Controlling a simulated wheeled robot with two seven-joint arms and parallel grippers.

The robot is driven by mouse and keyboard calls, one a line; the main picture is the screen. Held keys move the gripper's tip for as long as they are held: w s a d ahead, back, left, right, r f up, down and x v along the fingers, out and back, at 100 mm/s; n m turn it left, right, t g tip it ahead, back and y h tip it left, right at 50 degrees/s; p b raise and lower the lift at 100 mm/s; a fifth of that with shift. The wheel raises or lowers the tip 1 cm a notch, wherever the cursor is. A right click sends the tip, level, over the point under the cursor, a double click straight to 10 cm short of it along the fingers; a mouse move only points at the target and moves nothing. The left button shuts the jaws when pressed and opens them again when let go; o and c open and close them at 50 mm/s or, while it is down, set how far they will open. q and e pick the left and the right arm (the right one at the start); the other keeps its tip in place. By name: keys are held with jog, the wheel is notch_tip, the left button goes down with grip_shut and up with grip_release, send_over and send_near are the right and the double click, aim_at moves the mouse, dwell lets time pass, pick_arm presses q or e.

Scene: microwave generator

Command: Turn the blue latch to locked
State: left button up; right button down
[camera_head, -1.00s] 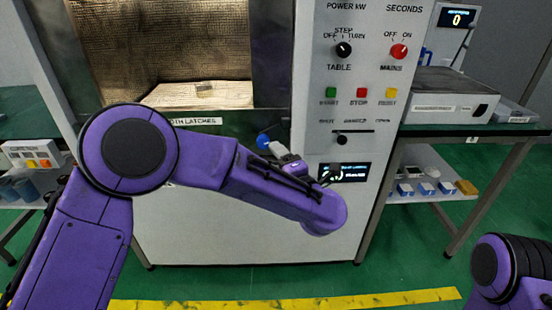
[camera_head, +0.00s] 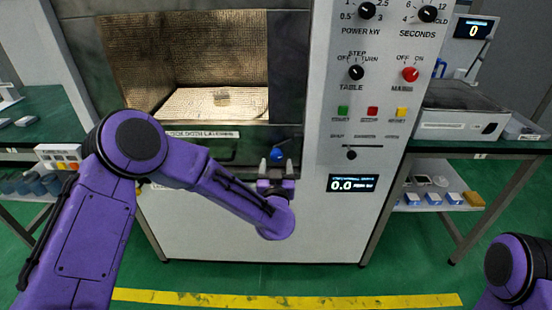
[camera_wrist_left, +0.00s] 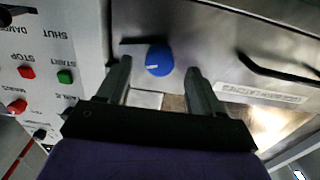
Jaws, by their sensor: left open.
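The blue latch (camera_head: 277,153) is a round blue knob on the dark metal front below the microwave's opening, near the control panel. It also shows in the left wrist view (camera_wrist_left: 159,61), with a short white mark on its face. My left gripper (camera_head: 277,166) is open just below the knob in the head view. In the left wrist view its two fingers (camera_wrist_left: 160,75) stand on either side of the knob's near edge, with gaps showing. Whether the fingertips reach past the knob in depth cannot be told. My right gripper is not in view; only part of my right arm shows at lower right.
A label strip (camera_head: 203,134) runs along the metal front left of the knob. The control panel (camera_head: 376,100) with dials and coloured buttons is to the right. The open microwave cavity (camera_head: 190,60) is above.

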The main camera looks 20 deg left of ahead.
aim_at(277, 159)
pick_arm(q)
jog(key=x, duration=0.3)
jog(key=shift+w+a, duration=0.1)
jog(key=shift+w, duration=0.1)
jog(key=c, duration=1.1)
jog(key=shift+n, duration=1)
jog(key=o, duration=1.1)
